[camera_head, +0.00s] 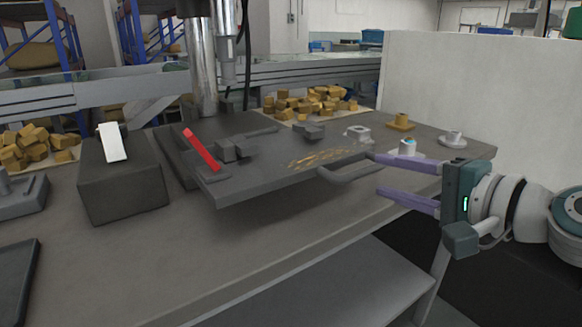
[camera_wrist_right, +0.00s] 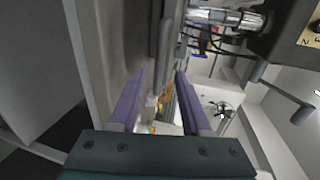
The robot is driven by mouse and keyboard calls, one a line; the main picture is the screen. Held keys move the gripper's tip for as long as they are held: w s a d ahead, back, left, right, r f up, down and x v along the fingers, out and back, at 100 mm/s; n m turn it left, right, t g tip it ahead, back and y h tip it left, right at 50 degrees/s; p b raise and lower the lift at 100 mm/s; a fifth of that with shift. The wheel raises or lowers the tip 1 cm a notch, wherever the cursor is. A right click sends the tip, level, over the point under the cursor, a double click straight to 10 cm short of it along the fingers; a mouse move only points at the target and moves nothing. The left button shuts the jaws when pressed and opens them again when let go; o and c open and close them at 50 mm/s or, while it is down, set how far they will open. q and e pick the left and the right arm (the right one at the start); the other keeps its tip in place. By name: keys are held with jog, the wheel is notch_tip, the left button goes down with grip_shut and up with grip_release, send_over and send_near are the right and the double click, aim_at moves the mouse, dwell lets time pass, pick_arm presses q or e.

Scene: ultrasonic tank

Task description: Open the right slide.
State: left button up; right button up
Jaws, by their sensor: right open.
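The slide (camera_head: 265,182) is a flat dark grey slab on the workbench, with a looped grey handle (camera_head: 345,176) at its right front edge. My right gripper (camera_head: 378,176) comes in from the right with its two purple fingers apart. Its fingertips are at the right end of the handle; I cannot tell whether they touch it. In the right wrist view, the grey handle bar (camera_wrist_right: 166,45) lies ahead, roughly in line with the gap between the fingers (camera_wrist_right: 161,85). My left gripper is not in view.
A red lever (camera_head: 202,149) stands on the slab's left part. A dark box (camera_head: 122,185) with a white lever (camera_head: 112,142) is farther left. Small fittings (camera_head: 400,121) and piles of yellow blocks (camera_head: 312,103) lie behind. The workbench front (camera_head: 190,265) is clear.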

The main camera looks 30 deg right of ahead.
jog(key=v, duration=0.3)
jog(key=shift+s+r, duration=0.1)
jog(key=shift+s, duration=0.25)
jog(key=s+a+r+n+g+y+p, duration=0.2)
jog(key=s+a+r+n+g+p, duration=0.15)
jog(key=a+n+p, duration=0.35)
jog(key=s+a+r+n+g+y+p, duration=0.2)
jog(key=s+a+n+g+p, duration=0.25)
jog(key=a, duration=0.55)
jog(key=s+r+n+g+h+p, duration=0.3)
jog(key=s+r+n+p, duration=0.2)
jog(key=s+n+p, duration=0.25)
notch_tip(320, 180, up, 39)
jog(key=s+d+g+h+p, duration=0.1)
jog(key=s+h+p, duration=0.1)
jog(key=p, duration=3.7)
jog(key=shift+d+r+p, duration=0.15)
jog(key=shift+r+p, duration=0.05)
jog(key=shift+p, duration=0.15)
